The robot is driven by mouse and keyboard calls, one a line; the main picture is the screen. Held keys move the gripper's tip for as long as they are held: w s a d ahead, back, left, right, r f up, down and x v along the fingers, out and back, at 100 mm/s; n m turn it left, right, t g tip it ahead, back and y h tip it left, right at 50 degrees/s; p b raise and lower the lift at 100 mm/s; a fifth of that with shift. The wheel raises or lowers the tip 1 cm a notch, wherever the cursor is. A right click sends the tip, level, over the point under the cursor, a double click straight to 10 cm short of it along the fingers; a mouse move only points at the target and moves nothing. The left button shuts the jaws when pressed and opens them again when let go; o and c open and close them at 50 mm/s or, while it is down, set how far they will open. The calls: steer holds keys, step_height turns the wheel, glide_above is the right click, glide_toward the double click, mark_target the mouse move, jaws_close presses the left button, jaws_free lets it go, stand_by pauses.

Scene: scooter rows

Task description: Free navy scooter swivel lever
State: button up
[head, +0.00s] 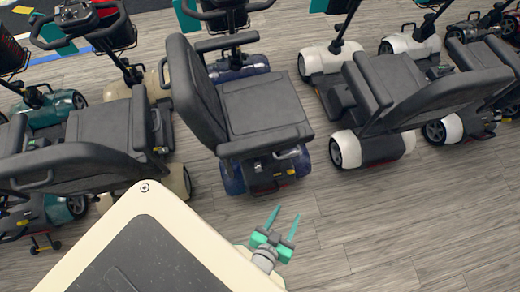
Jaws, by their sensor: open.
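The navy scooter stands in the middle of the head view, with dark blue glossy bodywork (232,182) and a black seat (262,105). Its seat back is to the left of the cushion. My gripper (286,212) has teal fingers, apart and empty. It is below the scooter's near end in the picture, apart from it.
A white scooter (345,150) stands to the right, with other scooters beyond it. A cream scooter (175,180) and a teal scooter (65,108) stand close on the left. Grey plank floor (380,230) is clear at the lower right.

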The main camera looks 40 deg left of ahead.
steer(key=w+a+f+n+g+y, duration=0.2)
steer(key=w+a+f+n+g, duration=0.25)
steer(key=w+a+f, duration=0.5)
steer(key=n+g, duration=0.4)
steer(key=g, duration=0.1)
glide_toward(258, 169)
steer(key=x, duration=0.7)
steer(key=shift+w+a+f, duration=0.2)
steer(key=shift+w+f, duration=0.05)
steer(key=shift+f, duration=0.1)
steer(key=shift+a+f, duration=0.15)
steer(key=shift+f, duration=0.15)
steer(key=shift+s+t, duration=0.1)
steer(key=shift+t, duration=0.15)
